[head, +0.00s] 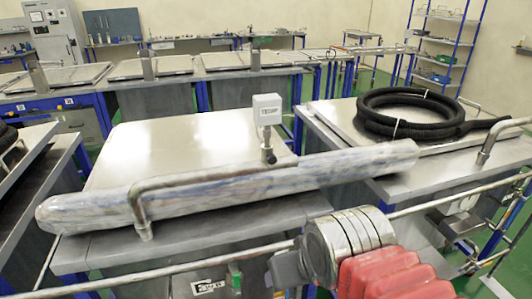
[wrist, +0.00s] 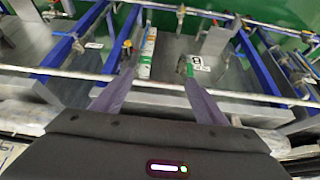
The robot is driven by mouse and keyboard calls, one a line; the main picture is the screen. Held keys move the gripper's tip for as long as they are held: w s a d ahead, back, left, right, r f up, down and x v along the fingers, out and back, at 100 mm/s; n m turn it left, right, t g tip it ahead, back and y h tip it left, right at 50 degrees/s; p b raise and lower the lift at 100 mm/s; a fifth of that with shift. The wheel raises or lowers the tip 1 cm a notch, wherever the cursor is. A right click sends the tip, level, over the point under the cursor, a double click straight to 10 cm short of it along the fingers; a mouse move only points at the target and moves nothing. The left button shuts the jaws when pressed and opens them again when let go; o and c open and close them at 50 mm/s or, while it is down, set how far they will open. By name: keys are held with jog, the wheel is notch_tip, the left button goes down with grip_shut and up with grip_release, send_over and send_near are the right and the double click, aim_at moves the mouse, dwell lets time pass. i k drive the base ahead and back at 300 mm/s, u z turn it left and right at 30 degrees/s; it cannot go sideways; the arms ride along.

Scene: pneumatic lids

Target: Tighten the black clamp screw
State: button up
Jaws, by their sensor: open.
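I cannot make out the black clamp screw for certain in either view. In the head view, a small white sensor box (head: 267,110) stands on a short post above the bent metal handle of the middle steel lid. A small dark fitting (head: 268,156) sits at the foot of that post; it is too small to tell whether it is the screw. My gripper (wrist: 158,74) shows in the wrist view with its two grey-purple fingers apart and nothing between them. It points toward a metal rail and blue-framed grey tanks, and I see no screw at its fingertips.
A long plastic-wrapped tube (head: 235,184) lies across the middle lid, under the handle. A coil of black hose (head: 407,112) lies on the right lid. A metal rail (head: 180,277) runs along the front. A blue shelf rack (head: 440,45) stands at the back right.

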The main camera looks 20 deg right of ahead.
aim_at(271, 158)
jog(key=u, duration=0.8)
jog(key=k, duration=0.55)
jog(key=u, duration=0.9)
